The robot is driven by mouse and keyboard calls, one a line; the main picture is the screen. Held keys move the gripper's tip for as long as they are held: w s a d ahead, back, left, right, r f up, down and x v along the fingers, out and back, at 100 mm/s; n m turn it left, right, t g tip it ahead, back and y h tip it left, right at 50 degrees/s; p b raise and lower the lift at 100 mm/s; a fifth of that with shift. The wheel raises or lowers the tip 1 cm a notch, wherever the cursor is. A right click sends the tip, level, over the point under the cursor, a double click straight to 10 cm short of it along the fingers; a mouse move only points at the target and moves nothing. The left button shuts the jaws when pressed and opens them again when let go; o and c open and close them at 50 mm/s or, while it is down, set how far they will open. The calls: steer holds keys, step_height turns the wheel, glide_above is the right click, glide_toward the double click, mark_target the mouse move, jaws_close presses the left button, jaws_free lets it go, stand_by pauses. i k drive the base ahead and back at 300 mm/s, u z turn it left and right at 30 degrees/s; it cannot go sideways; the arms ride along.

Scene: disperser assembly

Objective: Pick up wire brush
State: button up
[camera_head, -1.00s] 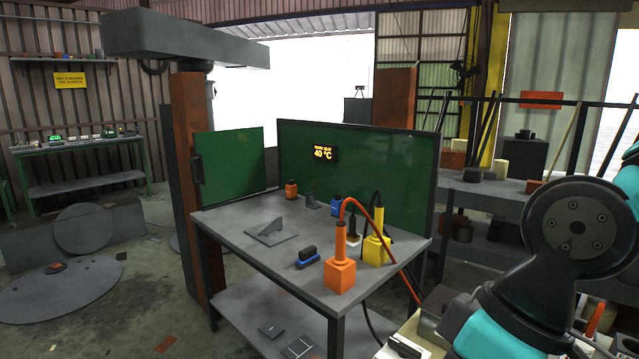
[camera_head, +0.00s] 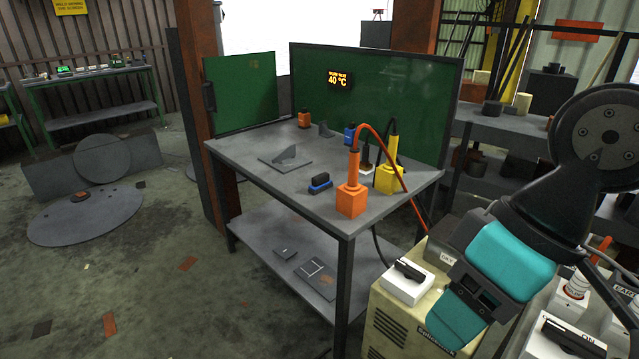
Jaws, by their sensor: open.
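My teal and black arm comes in from the right and reaches down at the lower right, well apart from this item. I cannot make out the gripper's fingers in this view.
Right of the item stand an orange holder (camera_head: 351,200) with a cable and a yellow holder (camera_head: 389,178). A grey angled bracket (camera_head: 285,160) is behind it. Green screens (camera_head: 400,100) close the table's back. A beige machine (camera_head: 400,325) stands at the front right.

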mark_target(321, 182)
steer(key=u, duration=0.4)
steer(key=i, duration=0.55)
steer(key=u, duration=0.7)
steer(key=i, duration=1.6)
steer(key=z, duration=0.5)
